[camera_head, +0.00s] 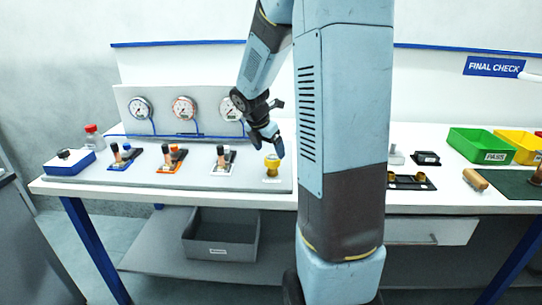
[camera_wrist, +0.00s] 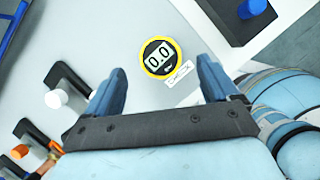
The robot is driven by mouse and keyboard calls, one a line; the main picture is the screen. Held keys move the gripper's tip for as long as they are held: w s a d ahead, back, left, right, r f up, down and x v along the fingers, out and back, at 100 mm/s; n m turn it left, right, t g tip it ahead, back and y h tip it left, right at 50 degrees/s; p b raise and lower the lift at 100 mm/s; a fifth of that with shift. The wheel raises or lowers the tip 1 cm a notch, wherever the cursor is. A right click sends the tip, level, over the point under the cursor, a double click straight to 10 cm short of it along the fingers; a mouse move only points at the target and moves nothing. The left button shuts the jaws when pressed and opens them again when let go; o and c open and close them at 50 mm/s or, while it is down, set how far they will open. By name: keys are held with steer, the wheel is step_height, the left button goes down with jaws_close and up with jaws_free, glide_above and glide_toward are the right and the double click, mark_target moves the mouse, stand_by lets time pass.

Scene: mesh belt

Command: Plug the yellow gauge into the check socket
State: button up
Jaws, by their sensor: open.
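The yellow gauge (camera_head: 272,164) stands upright on the grey panel on the bench. In the wrist view the gauge (camera_wrist: 160,56) shows a round yellow rim and a display reading 0.0. A white label reading CHECK (camera_wrist: 178,74) lies beside it. The check socket itself is not visible; the gauge hides whatever is under it, and I cannot tell how deep it sits. My gripper (camera_head: 268,142) is open and empty, just above the gauge. In the wrist view its two blue fingers (camera_wrist: 160,72) are spread wide, with the gauge between and beyond their tips, apart from both.
Several toggle clamps stand left of the gauge, the nearest on a white plate (camera_head: 221,165). Three dial gauges (camera_head: 184,108) are on the upright panel behind. A blue block (camera_head: 69,162) is at far left. Green (camera_head: 476,143) and yellow (camera_head: 519,146) bins stand at right.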

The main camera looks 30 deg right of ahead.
steer(key=v, duration=0.9)
steer(key=shift+r, duration=0.1)
steer(key=s+a+r+m+t+y, duration=0.2)
steer(key=s+a+m, duration=0.4)
steer(key=s+m, duration=0.5)
steer(key=s+a+r+m+t+y, duration=0.1)
steer(key=s+a+r+m+y, duration=0.1)
steer(key=s+a+m, duration=0.5)
steer(key=shift+s+r+m+t, duration=0.4)
steer(key=shift+s+r+m, duration=0.45)
steer(key=shift+s+m, duration=1.7)
steer(key=shift+s+n, duration=0.2)
steer(key=shift+n, duration=0.05)
steer(key=shift+c, duration=0.2)
